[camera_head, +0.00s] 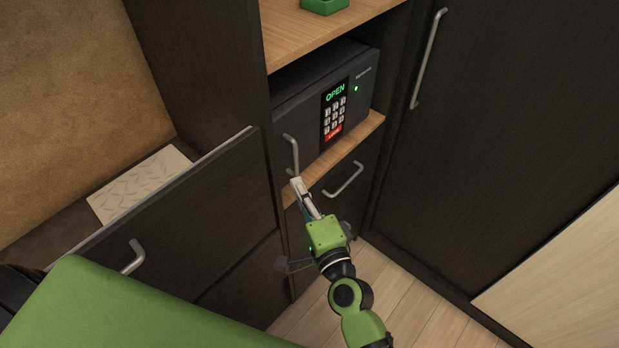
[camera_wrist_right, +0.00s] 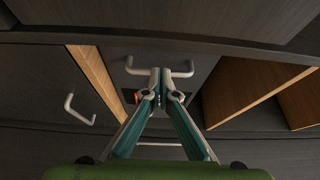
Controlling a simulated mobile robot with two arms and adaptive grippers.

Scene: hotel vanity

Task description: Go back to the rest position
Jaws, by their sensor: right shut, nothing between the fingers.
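My right gripper (camera_head: 297,186) is shut and empty. It is in front of the lower end of the metal handle on the safe (camera_head: 300,112), and I cannot tell whether it touches it. The safe is black, sits on a wooden shelf, and its display reads OPEN in green; its door looks closed against the body. In the right wrist view the closed fingertips (camera_wrist_right: 160,76) are in front of a metal handle (camera_wrist_right: 160,68). My left gripper is not in view.
A drawer handle (camera_head: 343,180) is below the safe, and a tall dark cabinet door (camera_head: 490,130) stands at the right. At the left a dark cabinet (camera_head: 190,200) with a handle (camera_head: 133,258) is close. A green tray (camera_head: 324,6) sits on the upper shelf. Wooden floor shows at lower right.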

